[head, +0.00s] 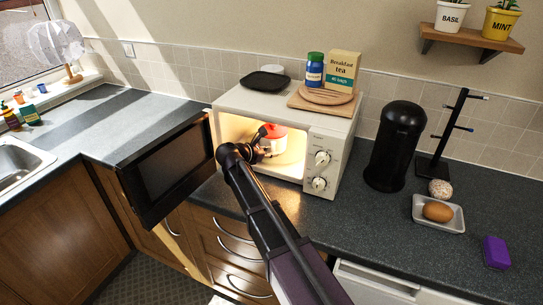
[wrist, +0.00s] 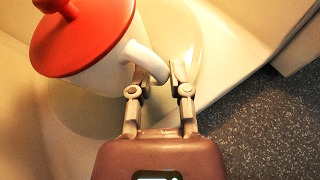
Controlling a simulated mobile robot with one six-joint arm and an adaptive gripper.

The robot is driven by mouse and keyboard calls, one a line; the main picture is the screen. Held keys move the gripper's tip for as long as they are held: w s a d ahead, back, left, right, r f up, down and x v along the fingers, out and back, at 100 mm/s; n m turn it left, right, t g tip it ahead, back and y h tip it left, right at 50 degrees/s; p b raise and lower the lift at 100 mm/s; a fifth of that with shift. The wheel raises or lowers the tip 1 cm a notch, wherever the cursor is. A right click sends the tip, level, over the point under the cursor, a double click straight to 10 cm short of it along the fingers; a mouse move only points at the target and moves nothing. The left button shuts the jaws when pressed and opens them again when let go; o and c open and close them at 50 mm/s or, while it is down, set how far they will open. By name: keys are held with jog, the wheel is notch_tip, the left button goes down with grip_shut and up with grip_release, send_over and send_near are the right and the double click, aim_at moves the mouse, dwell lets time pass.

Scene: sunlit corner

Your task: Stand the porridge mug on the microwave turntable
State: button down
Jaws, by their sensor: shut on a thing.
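The porridge mug is white with a red lid. In the head view the mug (head: 275,147) is inside the lit microwave (head: 342,122), partly hidden by my arm. In the wrist view the mug (wrist: 105,82) is at the upper left, its lid facing the camera. My gripper (wrist: 156,80) is shut on the mug's handle; it also shows in the head view (head: 260,147), reaching through the open front. The pale round turntable (wrist: 82,118) shows beneath the mug. I cannot tell whether the mug's base touches it.
The microwave door (head: 170,170) stands wide open to the left. A black pan (head: 265,81), a blue jar (head: 314,70), a tea box (head: 342,71) and wooden boards (head: 325,97) are on top. A black bin (head: 396,146) stands right of the microwave.

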jog(key=shift+f, duration=0.1)
dwell(0.3)
jog(key=c, duration=0.6)
grip_release()
jog(key=shift+p+v, duration=2.25)
jog(key=shift+v, duration=3.85)
